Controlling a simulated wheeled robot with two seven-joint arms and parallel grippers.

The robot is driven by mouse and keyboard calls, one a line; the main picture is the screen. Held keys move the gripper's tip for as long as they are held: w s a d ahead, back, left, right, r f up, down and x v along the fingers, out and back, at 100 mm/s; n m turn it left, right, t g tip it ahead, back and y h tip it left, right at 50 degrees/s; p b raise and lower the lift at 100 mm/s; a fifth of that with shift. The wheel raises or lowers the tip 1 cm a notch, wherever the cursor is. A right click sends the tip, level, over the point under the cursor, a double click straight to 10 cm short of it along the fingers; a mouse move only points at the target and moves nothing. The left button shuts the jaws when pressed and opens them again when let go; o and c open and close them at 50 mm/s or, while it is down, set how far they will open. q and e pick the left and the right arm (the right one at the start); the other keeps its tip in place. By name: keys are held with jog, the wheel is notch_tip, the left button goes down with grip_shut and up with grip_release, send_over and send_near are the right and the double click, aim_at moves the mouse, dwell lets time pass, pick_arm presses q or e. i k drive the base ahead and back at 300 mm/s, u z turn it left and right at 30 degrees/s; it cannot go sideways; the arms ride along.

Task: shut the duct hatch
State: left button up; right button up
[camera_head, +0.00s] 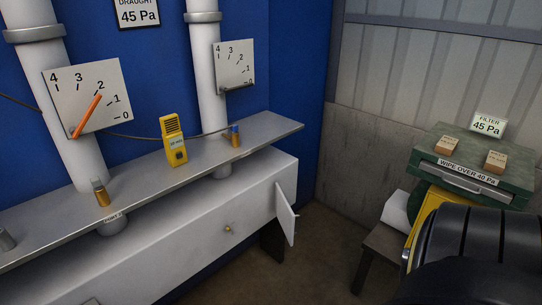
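The duct is a long white box (190,237) under a grey shelf along the blue wall. A small white panel, apparently the duct hatch (285,214), stands out at an angle near the right end of the box, so it looks open. A small brass knob (228,229) sits on the front face of the box. Neither of my grippers shows. A black ribbed arm part, probably mine, fills the lower right corner, well to the right of the hatch and apart from it in the picture.
The grey shelf (220,142) holds a yellow meter (173,141) and brass fittings. Two white pipes with gauge plates rise behind it. A green case (470,170) with two small blocks stands at right above a dark stool (385,245). Floor before the hatch looks clear.

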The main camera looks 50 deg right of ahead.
aim_at(286, 215)
jog(key=u, duration=1.9)
jog(key=k, duration=1.85)
jog(key=z, duration=2.5)
jog(key=i, duration=0.5)
jog(key=z, duration=0.05)
